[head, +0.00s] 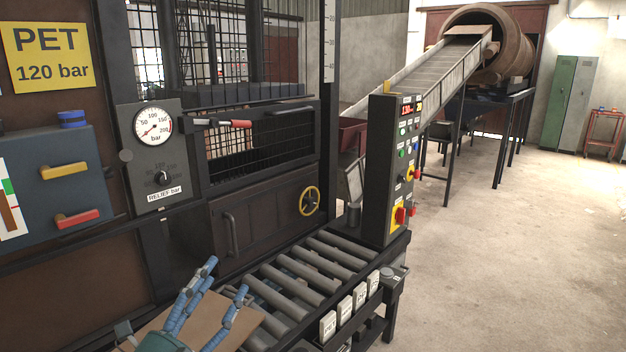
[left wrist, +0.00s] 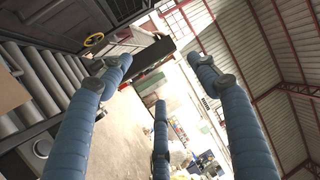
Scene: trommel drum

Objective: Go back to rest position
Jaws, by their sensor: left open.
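My left gripper (head: 226,278), with blue segmented fingers, is at the bottom of the head view, in front of a brown cardboard piece (head: 256,318) at the near end of the roller conveyor (head: 318,262). In the left wrist view the fingers (left wrist: 160,78) are spread apart, open, with nothing between them. The rollers (left wrist: 40,78) show at the left of that view, beside the fingers. I cannot tell whether the gripper touches the cardboard. My right gripper is in neither view.
A press with a pressure gauge (head: 153,127), red-handled lever (head: 236,124) and yellow handwheel (head: 309,201) stands behind the conveyor. A control post (head: 391,170) stands at its far end. An inclined belt (head: 425,80) leads to the drum (head: 515,50). Open floor (head: 500,260) lies right.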

